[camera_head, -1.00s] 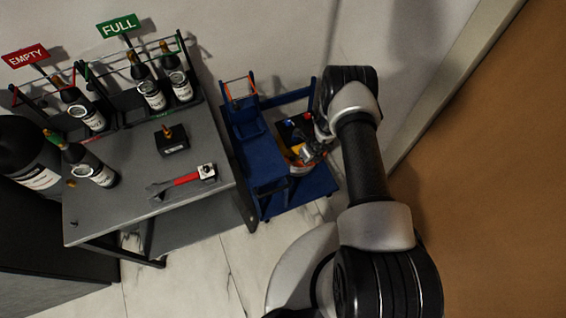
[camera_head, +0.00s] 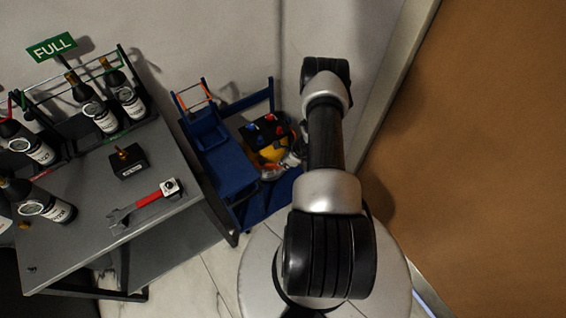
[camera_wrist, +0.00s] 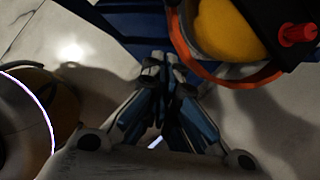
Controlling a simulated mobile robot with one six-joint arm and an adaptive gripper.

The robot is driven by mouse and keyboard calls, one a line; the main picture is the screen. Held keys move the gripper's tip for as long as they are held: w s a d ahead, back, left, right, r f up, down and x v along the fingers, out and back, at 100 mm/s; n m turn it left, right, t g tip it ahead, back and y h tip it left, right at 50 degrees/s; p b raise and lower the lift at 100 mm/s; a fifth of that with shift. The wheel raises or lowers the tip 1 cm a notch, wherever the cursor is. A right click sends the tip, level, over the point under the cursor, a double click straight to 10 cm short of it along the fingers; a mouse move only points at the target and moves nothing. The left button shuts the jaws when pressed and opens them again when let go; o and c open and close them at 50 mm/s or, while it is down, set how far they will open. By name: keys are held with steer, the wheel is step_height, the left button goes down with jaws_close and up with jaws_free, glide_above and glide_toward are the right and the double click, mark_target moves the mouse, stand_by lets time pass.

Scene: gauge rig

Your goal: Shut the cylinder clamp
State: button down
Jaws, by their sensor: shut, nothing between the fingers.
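The cylinder is probably the yellow round body (camera_wrist: 222,32) inside an orange-red band (camera_wrist: 186,50) in the wrist view. The band looks like the clamp, but I cannot tell whether it is open or shut. In the head view the yellow body (camera_head: 274,152) sits low on the blue cart, partly hidden by my arm. My gripper (camera_wrist: 160,62) is shut and empty, with its fingertips left of and below the band in the wrist view, apparently apart from it. In the head view my gripper is mostly hidden beside the yellow body.
A black box (camera_head: 264,131) with red and blue knobs is beside the yellow body on the blue cart (camera_head: 231,172). A grey table (camera_head: 75,215) with bottles, a red-handled wrench (camera_head: 146,203) and a black box stands left. A brown panel (camera_head: 490,170) is on the right.

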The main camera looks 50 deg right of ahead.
steer(key=w+a+f+b, duration=0.2)
steer(key=w+f+b, duration=0.1)
steer(key=w+f, duration=0.1)
steer(key=shift+w+f, duration=0.3)
steer(key=shift+w, duration=0.5)
